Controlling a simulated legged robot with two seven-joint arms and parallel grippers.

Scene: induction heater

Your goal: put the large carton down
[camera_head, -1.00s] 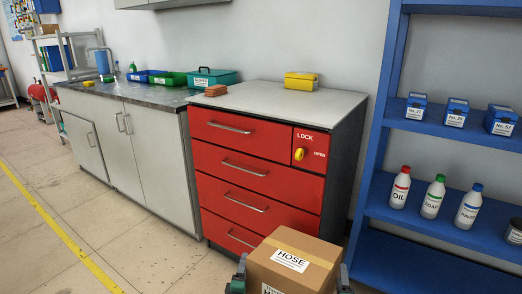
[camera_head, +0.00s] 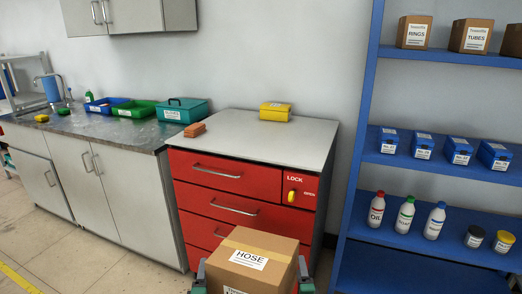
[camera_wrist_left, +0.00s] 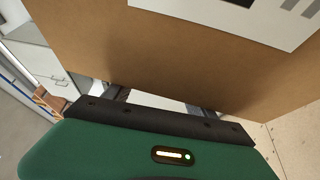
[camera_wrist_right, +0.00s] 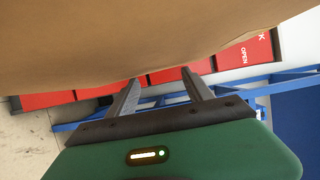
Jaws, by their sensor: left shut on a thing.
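The large carton (camera_head: 247,264) is a brown box with a white HOSE label, low in the head view in front of the red drawer cabinet. It is between my two grippers. My left gripper (camera_head: 199,279) is at its left side and shut on it. In the left wrist view the carton (camera_wrist_left: 190,60) covers most of the fingers. My right gripper (camera_head: 305,279) is at its right side. In the right wrist view its two fingers (camera_wrist_right: 161,76) stand apart beside the carton (camera_wrist_right: 110,40), with nothing visible between them. The carton's underside is hidden.
The drawer cabinet's grey top (camera_head: 245,132) holds a yellow case (camera_head: 275,112) and reddish blocks (camera_head: 195,130), with clear room between. The counter at left carries a teal box (camera_head: 183,110) and trays. A blue shelf (camera_head: 400,168) at right holds small boxes, bottles and cartons.

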